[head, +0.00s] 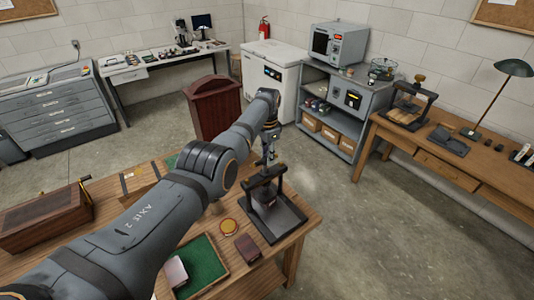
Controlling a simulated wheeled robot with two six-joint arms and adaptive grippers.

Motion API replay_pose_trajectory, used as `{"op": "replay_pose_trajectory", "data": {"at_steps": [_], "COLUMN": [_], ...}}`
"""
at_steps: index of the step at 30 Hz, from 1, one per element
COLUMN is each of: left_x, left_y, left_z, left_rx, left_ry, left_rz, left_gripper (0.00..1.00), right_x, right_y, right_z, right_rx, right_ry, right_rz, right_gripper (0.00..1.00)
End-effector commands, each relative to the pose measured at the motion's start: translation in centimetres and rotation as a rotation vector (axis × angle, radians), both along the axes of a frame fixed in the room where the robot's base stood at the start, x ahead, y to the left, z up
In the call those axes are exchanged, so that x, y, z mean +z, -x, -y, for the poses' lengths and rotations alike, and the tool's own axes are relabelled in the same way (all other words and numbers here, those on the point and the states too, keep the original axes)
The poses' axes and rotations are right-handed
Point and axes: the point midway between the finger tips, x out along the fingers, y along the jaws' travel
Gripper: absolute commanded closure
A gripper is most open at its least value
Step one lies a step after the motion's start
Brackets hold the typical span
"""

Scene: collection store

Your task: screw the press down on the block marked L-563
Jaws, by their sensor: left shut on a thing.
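A dark press (278,222) with a flat base and an upright frame stands on the near wooden table, by its right edge. My left arm reaches over the table from the left. My left gripper (268,158) points down at the top of this press and is shut on its screw handle, which the fingers mostly hide. I cannot make out a block under the press plate or any L-563 marking. A small dark red block (247,248) lies left of the press base. My right gripper is out of view.
A green-lined tray (207,262) holding a pinkish block (175,271), a round yellowish disc (228,227) and a brown wooden box (45,219) share the near table. Another press (410,104) stands on the right-hand bench. The floor between is clear.

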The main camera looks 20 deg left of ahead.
Motion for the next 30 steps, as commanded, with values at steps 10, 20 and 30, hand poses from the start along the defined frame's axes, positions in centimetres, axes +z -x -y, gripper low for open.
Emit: {"op": "replay_pose_trajectory", "data": {"at_steps": [10, 20, 30], "left_x": [0.3, 0.3, 0.2], "left_y": [0.3, 0.6, 0.9], "left_z": [0.2, 0.3, 0.2], "left_rx": [-0.327, -0.640, -0.963], "left_ry": [0.000, -0.002, -0.003], "left_rz": [-0.002, -0.001, 0.000], "left_gripper": [1.00, 1.00, 1.00], "right_x": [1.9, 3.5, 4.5], "right_y": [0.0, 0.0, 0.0], "right_z": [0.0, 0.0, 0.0], "right_rx": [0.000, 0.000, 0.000], "right_ry": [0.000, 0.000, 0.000], "right_rz": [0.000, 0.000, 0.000], "right_gripper": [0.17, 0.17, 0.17]}}
